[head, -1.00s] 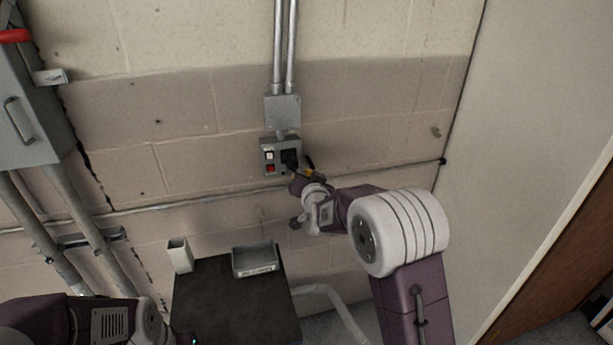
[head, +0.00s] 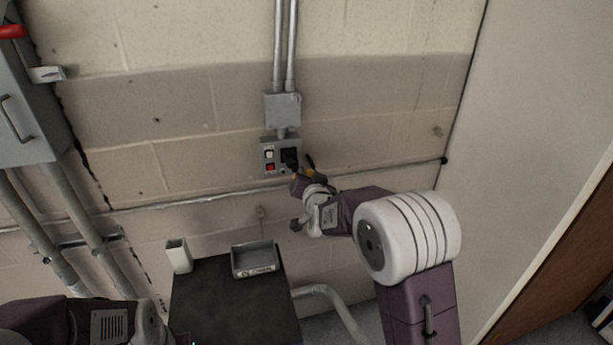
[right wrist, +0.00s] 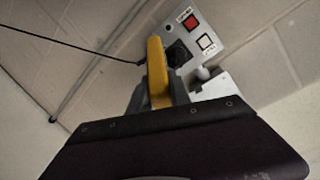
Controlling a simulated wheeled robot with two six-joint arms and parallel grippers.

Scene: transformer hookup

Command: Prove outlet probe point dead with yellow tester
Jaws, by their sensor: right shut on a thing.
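The yellow tester (right wrist: 158,72) is upright between the fingers of my right gripper (right wrist: 160,95) in the right wrist view. In the head view, my right gripper (head: 306,176) is just below and right of the grey outlet box (head: 280,146), with only a bit of yellow showing. The black outlet (head: 289,157) is on the box's right side; it also shows behind the tester in the right wrist view (right wrist: 178,53). I cannot tell whether the tester's tip touches it. My left arm enters at the lower left; its gripper is out of frame.
The box also carries a white square (head: 269,155) and a red one (head: 269,168). Below stands a dark table (head: 225,305) with a labelled grey tray (head: 255,260) and a white holder (head: 179,255). A grey cabinet (head: 25,110) and pipes are at left.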

